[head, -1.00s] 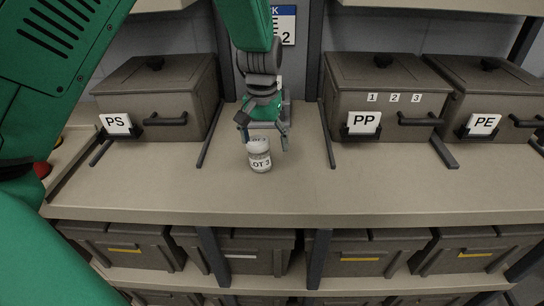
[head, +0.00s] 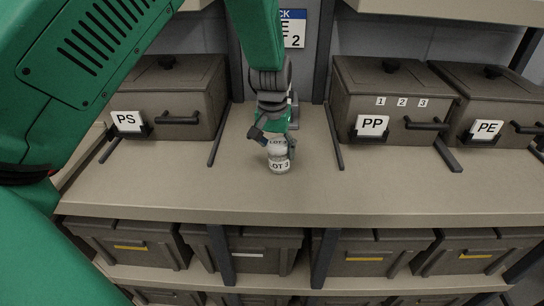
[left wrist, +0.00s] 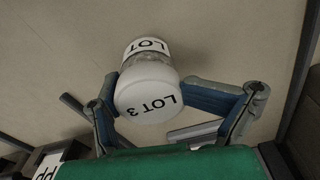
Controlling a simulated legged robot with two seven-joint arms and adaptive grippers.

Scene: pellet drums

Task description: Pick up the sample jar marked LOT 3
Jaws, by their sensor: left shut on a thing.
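The sample jar marked LOT 3 (head: 279,165) stands upright on the shelf top, with a white lid and a white label. In the left wrist view the jar (left wrist: 148,92) shows its lid and part of its label. My left gripper (head: 276,146) comes down from above and behind the jar, with its fingers on either side of it. In the left wrist view both fingers of my left gripper (left wrist: 150,98) meet the jar near its lid, shut on it. My right gripper is not in view.
Lidded bins (head: 365,255) fill the shelf below. The front of the shelf top is clear.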

